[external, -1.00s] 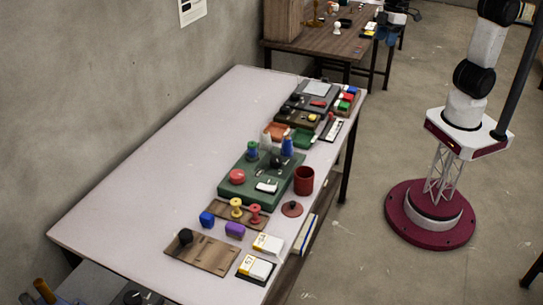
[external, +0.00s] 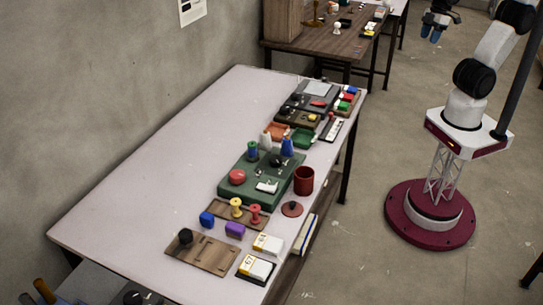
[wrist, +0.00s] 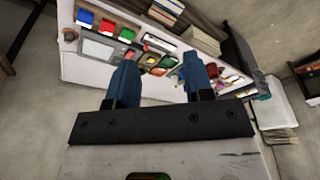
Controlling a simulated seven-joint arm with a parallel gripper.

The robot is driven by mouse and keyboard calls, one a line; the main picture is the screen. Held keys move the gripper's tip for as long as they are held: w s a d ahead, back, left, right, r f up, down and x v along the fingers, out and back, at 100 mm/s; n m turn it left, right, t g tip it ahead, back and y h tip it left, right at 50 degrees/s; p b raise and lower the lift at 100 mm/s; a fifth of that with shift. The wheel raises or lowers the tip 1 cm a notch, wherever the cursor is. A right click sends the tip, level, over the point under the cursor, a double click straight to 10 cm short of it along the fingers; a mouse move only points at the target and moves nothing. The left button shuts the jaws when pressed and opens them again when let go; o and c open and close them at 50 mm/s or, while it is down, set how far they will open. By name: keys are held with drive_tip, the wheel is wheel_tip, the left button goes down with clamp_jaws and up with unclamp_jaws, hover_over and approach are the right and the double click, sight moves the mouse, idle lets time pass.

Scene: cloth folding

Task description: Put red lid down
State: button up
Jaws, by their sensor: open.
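The red lid (external: 292,209), a flat disc with a small knob, lies on the table near its right edge. The dark red cup (external: 304,180) stands upright just behind it, with its mouth uncovered. My gripper (external: 432,32) is high at the top right, well away from the lid and off the table's side. In the wrist view my gripper (wrist: 161,72) shows two blue fingers spread wide with nothing between them. I cannot make out the lid for certain in the wrist view.
The pale table (external: 140,190) holds a green block (external: 240,190) with coloured pieces, a brown board (external: 202,254), and several small boxes and stamps. Its left part is bare. A second wooden table (external: 325,45) stands behind. Open floor lies right of the table.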

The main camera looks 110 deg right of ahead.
drive_tip(key=s+f, duration=0.2)
drive_tip(key=s, duration=0.3)
drive_tip(key=shift+s+d+f, duration=0.3)
drive_tip(key=shift+s+d, duration=0.05)
